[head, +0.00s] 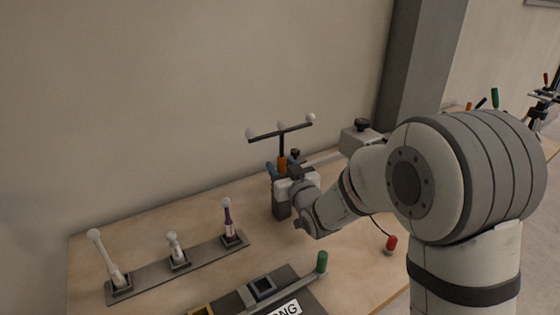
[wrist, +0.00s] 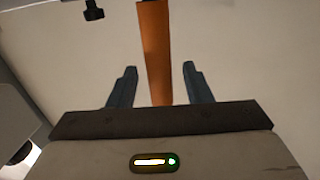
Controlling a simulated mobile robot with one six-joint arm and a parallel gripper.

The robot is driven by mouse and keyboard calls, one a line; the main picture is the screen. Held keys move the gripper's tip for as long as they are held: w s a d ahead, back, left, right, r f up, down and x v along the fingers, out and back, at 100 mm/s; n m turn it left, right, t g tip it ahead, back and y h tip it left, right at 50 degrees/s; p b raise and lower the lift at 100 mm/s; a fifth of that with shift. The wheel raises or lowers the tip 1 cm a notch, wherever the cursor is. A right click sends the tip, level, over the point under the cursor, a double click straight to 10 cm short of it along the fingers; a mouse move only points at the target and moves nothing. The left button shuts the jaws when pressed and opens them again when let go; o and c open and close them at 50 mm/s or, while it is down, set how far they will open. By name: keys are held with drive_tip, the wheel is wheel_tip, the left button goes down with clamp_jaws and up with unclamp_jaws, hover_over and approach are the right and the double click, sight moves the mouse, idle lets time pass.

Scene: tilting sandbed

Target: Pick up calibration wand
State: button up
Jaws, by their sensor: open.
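The calibration wand (head: 281,130) stands upright in the head view, with a black T-shaped top, white balls and an orange handle. My gripper (head: 283,164) is at the orange handle. In the wrist view, the orange handle (wrist: 156,45) runs between the two open blue-grey fingers of my gripper (wrist: 160,70), with a visible gap on each side. The handle's lower end is hidden behind my gripper's body. A dark block (head: 281,206) shows below; I cannot tell whether it holds the wand.
A rack (head: 205,255) with several white-topped probes stands at the left of the wooden table. A green-handled lever (head: 322,262) and a red-capped item (head: 391,243) are in front. A grey box with a black knob (head: 361,136) is behind my arm.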

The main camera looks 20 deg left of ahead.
sight(284, 128)
drive_tip(key=shift+w+a, duration=0.15)
drive_tip(key=shift+c, duration=0.6)
drive_tip(key=c, duration=0.8)
wheel_tip(284, 128, up, 12)
drive_tip(key=shift+f+p, duration=0.2)
drive_tip(key=shift+p, duration=0.3)
drive_tip(key=shift+r+p, duration=1.55)
drive_tip(key=shift+r, duration=2.2)
